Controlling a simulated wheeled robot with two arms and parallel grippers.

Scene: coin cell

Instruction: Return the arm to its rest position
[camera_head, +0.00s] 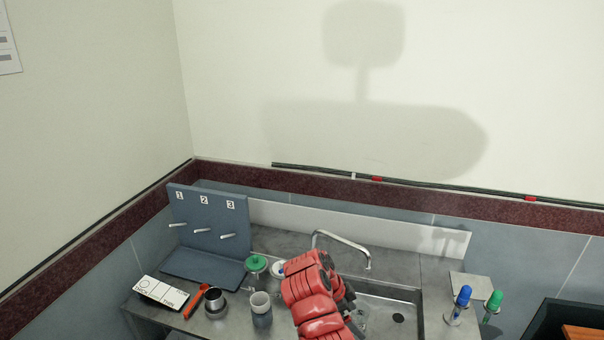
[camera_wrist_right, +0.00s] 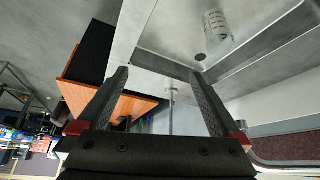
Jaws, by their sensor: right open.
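My red right arm (camera_head: 312,297) comes up from the bottom of the head view and covers the left part of the sink. Its dark right gripper (camera_head: 347,297) shows only partly beside the arm, over the sink's left side. In the right wrist view the right gripper (camera_wrist_right: 160,95) has its two fingers wide apart with nothing between them. My left arm and left gripper are in neither view.
A steel sink (camera_head: 413,300) with a curved faucet (camera_head: 343,239) lies right of my arm. Left are a grey numbered peg stand (camera_head: 205,265), a green-lidded jar (camera_head: 257,264) and cups (camera_head: 261,307). Blue (camera_head: 462,298) and green (camera_head: 493,302) capped markers stand right. A clear marked vessel (camera_wrist_right: 218,27) shows in the wrist view.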

